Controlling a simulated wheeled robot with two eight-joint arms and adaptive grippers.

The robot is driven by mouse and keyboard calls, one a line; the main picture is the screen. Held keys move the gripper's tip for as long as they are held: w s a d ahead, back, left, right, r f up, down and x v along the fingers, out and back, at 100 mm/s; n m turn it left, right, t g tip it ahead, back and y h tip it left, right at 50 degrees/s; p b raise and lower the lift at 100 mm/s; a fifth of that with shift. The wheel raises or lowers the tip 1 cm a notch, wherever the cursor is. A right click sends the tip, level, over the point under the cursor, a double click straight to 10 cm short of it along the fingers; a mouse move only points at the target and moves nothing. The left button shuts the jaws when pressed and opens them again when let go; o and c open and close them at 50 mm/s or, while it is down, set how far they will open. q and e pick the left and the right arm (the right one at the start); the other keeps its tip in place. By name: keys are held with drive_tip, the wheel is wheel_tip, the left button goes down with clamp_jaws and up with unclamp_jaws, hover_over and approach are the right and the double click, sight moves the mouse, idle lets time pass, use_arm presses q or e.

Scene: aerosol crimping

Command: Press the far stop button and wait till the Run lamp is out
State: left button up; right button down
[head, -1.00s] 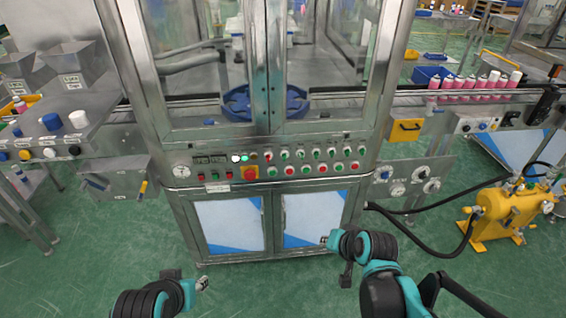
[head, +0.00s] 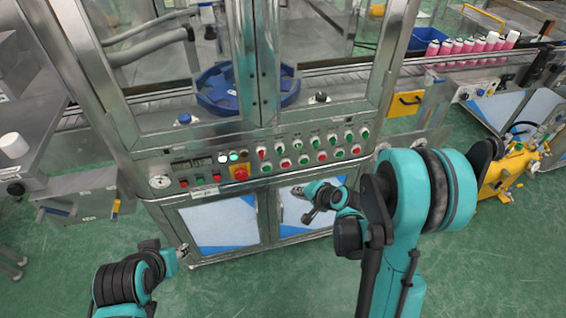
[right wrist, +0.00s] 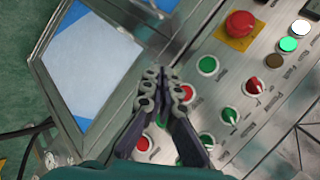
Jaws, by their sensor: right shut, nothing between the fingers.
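The control panel (head: 205,184) on the machine front has a row of red and green push buttons. The rightmost red button (head: 356,149) sits at the right end of the lower row. Red buttons also show in the right wrist view, one right of the fingertips (right wrist: 186,93) and one below them (right wrist: 143,143). A green lamp (head: 233,157) is lit beside a lit white lamp (head: 222,158); their labels are unreadable. My right gripper (head: 298,192) is shut and empty, in front of the panel's lower edge. My left gripper (head: 183,252) is low at left; its jaw state is unclear.
A red emergency button on a yellow plate (head: 240,173) sits left of the push buttons. Rotary switches line the upper row. A conveyor with pink cans (head: 470,48) and a yellow pump (head: 505,170) stand at right.

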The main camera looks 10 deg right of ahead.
sight(286, 165)
drive_tip(key=shift+w, duration=0.1)
drive_tip(key=w, duration=0.8)
drive_tip(key=shift+w+a, duration=0.15)
drive_tip(key=shift+w, duration=0.25)
idle(1.3)
drive_tip(key=shift+w, duration=0.7)
idle(0.6)
drive_tip(key=shift+s, duration=0.9)
